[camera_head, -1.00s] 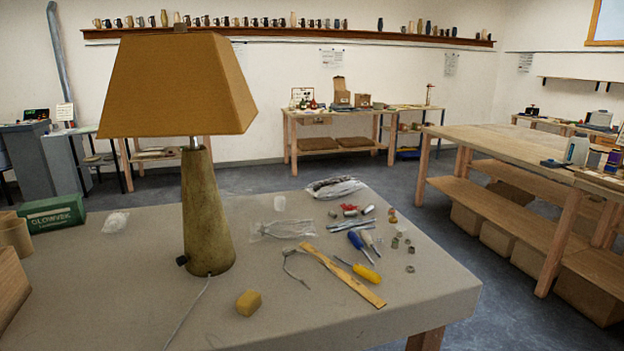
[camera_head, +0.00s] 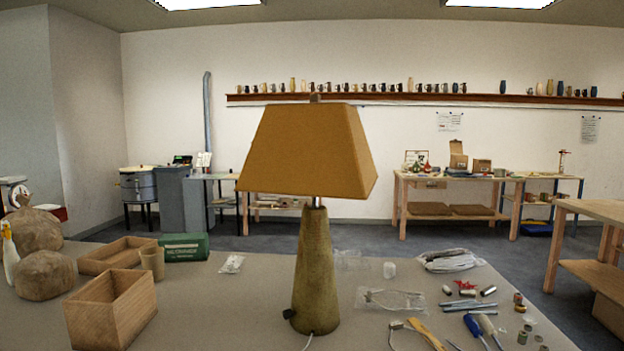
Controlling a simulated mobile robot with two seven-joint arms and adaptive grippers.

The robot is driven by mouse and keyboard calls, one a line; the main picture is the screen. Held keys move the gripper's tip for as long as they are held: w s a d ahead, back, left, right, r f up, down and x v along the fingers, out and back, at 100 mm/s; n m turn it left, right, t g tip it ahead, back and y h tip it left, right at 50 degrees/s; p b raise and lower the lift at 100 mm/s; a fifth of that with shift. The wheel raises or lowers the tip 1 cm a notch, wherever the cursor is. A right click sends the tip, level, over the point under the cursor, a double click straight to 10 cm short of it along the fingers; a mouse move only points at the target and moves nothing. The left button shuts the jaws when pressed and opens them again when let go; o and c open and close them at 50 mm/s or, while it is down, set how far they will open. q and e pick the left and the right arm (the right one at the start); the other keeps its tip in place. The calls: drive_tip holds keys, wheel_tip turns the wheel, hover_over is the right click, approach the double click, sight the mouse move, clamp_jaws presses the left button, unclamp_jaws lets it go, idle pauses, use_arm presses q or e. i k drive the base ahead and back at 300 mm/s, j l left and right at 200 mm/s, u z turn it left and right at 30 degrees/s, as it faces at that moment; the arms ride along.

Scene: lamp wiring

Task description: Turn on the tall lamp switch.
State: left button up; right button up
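The tall lamp (camera_head: 312,262) stands upright on the grey-topped table, near the middle of the view. It has a tapered brown-green base and a wide mustard shade (camera_head: 308,150). A small black knob, which looks like the switch (camera_head: 289,314), sticks out low on the left side of the base. A pale cord (camera_head: 308,341) runs from the foot of the lamp toward the near edge. The lamp looks unlit. Neither of my grippers shows in the view.
Left of the lamp are wooden boxes (camera_head: 112,309), a cup (camera_head: 152,262), a green box (camera_head: 184,247) and lumpy brown bundles (camera_head: 44,275). Right of it lie a plastic bag (camera_head: 392,300), screwdrivers (camera_head: 474,328) and small parts. The table between boxes and lamp is mostly clear.

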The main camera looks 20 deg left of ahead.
sight(287, 313)
drive_tip(key=j, duration=0.7)
drive_tip(key=i+j, duration=0.1)
drive_tip(key=j, duration=0.6)
